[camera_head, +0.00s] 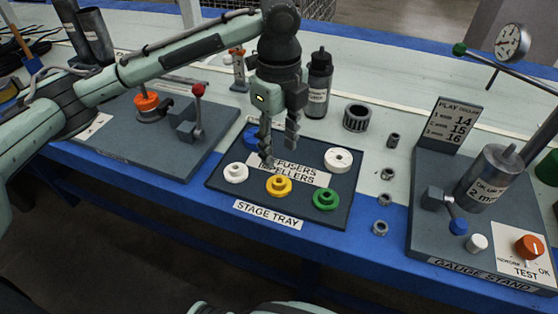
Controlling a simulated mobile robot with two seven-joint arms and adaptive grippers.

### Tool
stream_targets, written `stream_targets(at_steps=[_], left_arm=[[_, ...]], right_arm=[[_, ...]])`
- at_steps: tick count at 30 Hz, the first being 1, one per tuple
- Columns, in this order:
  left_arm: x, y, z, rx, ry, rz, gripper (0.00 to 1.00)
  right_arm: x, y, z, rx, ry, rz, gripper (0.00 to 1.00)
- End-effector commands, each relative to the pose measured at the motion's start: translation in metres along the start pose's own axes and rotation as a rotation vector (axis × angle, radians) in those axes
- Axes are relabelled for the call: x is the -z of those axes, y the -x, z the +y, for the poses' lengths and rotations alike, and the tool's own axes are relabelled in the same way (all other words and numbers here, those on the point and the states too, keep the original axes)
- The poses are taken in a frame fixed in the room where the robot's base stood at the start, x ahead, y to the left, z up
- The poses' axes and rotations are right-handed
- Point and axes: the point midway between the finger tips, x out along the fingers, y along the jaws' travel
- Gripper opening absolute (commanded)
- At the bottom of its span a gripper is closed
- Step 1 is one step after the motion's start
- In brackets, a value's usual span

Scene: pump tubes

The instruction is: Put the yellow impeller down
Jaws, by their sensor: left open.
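The yellow impeller (279,186) lies flat on the dark stage tray (218,184), near its front edge. A white impeller (235,173) is to its left and a green impeller (326,199) to its right. My left gripper (266,150) is open and empty, pointing down above the tray, behind and slightly left of the yellow impeller and apart from it. A blue part (253,136) is partly hidden behind the gripper's fingers. A white ring-like part (338,159) lies at the tray's back right. My right gripper is not in view.
The gauge stand (425,172) with a grey cylinder (492,178) is at the right. Several small metal rings stand between tray and stand. A dark fixture plate (160,158) is left.

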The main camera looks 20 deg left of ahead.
Motion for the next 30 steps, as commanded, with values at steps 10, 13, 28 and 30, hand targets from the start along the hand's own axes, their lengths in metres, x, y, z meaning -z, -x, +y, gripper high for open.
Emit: stream_targets(at_steps=[10, 13, 28, 30], left_arm=[[0.000, 0.034, 0.000, 0.000, 0.001, 0.000, 0.43], [0.000, 0.035, 0.000, -0.001, 0.001, 0.000, 0.43], [0.000, 0.034, 0.000, -0.001, 0.000, 0.000, 0.43], [0.000, 0.034, 0.000, -0.001, 0.000, 0.000, 0.43]], right_arm=[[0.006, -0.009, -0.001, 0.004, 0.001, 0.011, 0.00], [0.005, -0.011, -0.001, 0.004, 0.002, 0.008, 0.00], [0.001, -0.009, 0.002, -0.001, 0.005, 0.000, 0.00], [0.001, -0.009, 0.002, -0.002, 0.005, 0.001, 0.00]])
